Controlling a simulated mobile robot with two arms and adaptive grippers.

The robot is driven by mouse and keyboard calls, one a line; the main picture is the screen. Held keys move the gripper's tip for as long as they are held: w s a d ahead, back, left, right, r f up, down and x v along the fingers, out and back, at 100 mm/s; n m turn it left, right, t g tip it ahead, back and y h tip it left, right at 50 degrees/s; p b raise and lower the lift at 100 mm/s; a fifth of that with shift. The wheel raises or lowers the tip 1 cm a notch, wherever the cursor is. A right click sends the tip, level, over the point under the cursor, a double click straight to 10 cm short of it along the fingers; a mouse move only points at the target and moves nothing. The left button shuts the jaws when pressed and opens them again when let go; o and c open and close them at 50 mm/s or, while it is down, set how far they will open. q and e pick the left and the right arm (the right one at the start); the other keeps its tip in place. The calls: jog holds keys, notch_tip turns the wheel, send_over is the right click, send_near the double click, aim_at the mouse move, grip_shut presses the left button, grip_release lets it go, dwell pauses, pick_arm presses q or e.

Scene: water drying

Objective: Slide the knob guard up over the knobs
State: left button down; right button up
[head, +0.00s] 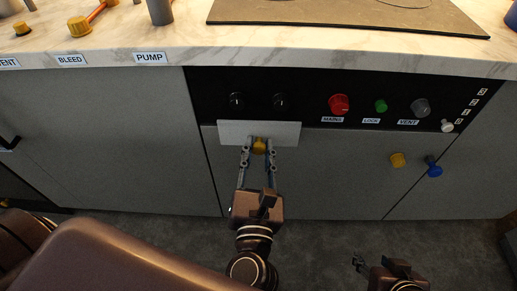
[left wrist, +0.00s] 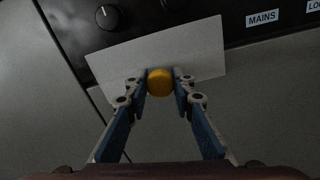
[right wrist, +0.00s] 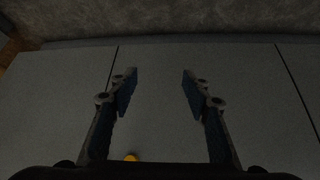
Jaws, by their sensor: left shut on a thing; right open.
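The knob guard is a flat light-grey plate (head: 225,133) with a yellow knob (head: 258,145) at its lower middle. It sits on the cabinet front just below two black knobs (head: 237,100) (head: 280,101), which stay uncovered. My left gripper (head: 258,150) is shut on the yellow knob; the left wrist view shows the fingers on both sides of that knob (left wrist: 160,82), with the plate (left wrist: 200,45) behind. One black knob (left wrist: 107,17) shows above the plate there. My right gripper (right wrist: 160,85) is open and empty, low in front of the cabinet.
Right of the guard, the black panel carries a red MAINS knob (head: 339,104), a green LOCK button (head: 380,106) and a grey VENT knob (head: 421,107). A yellow knob (head: 397,160) and a blue knob (head: 434,168) stick out below. The marble counter (head: 190,55) overhangs above.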

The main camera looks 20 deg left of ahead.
aim_at(259, 127)
pick_arm(q)
notch_tip(259, 127, up, 3)
jog(key=shift+r+p, duration=0.1)
jog(key=shift+p, duration=0.9)
jog(key=shift+r+p, duration=0.35)
notch_tip(259, 127, up, 4)
jog(key=p, duration=0.3)
pick_arm(e)
jog(key=s+d+f+g, duration=0.1)
jog(key=s+f+g, duration=0.1)
jog(key=f, duration=0.6)
jog(key=s+d+f+g, duration=0.1)
jog(key=s+f+g, duration=0.1)
jog(key=s+f, duration=0.3)
notch_tip(259, 127, down, 4)
jog(key=shift+s+f+h, duration=0.15)
jog(key=shift+f+h, duration=0.05)
jog(key=shift+h, duration=0.2)
pick_arm(q)
jog(key=c, duration=1.6)
grip_release()
jog(key=shift+f, duration=0.1)
jog(key=v, duration=1.2)
pick_arm(e)
jog(key=shift+r, duration=0.1)
